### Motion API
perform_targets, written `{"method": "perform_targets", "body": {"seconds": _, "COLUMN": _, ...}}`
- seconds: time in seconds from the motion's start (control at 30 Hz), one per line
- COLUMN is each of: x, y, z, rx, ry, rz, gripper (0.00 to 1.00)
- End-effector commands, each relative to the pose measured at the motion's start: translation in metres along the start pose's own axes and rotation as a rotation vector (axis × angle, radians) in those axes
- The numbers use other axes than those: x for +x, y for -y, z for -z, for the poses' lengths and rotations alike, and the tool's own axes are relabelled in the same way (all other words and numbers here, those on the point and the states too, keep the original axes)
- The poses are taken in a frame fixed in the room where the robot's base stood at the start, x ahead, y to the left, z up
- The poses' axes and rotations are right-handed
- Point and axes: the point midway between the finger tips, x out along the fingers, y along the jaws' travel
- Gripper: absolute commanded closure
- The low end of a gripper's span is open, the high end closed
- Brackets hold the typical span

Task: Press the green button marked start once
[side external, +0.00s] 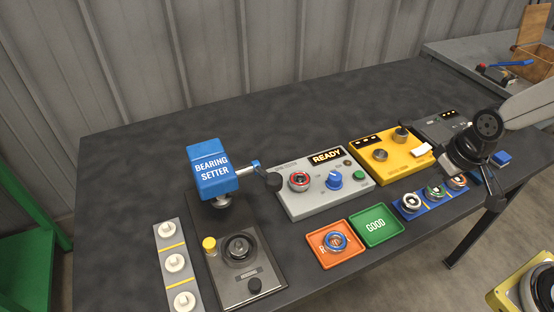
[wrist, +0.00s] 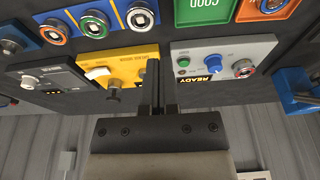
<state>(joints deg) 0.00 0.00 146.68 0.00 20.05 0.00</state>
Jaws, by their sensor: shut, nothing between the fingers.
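The green button (side external: 358,175) sits on the grey panel (side external: 325,205) with the READY display, right of a blue knob. Its marking is too small to read. It also shows in the wrist view (wrist: 183,63), left of the blue knob. My gripper (side external: 494,198) is at the right end of the table in the side view, apart from the panel and well to the right of the button. In the wrist view my gripper (wrist: 156,82) is shut and empty, its fingers pointing up the picture in front of part of the yellow box.
The yellow box (side external: 370,171) with knobs stands between the grey panel and my arm. A blue tray (side external: 400,213) of ring parts, the green GOOD tray (side external: 376,226) and an orange tray (side external: 321,254) lie in front. The blue bearing setter (side external: 210,170) stands left.

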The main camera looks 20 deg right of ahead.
Motion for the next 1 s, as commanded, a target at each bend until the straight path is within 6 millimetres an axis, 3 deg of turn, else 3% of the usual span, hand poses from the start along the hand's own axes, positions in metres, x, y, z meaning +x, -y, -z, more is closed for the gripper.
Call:
{"method": "perform_targets", "body": {"seconds": 0.73, "x": 0.0, "y": 0.0, "z": 0.001, "rx": 0.003, "ry": -0.003, "rz": 0.0, "gripper": 1.0}}
{"method": "perform_targets", "body": {"seconds": 1.0, "x": 0.006, "y": 0.003, "z": 0.019, "rx": 0.075, "ry": -0.062, "rz": 0.005, "gripper": 1.0}}
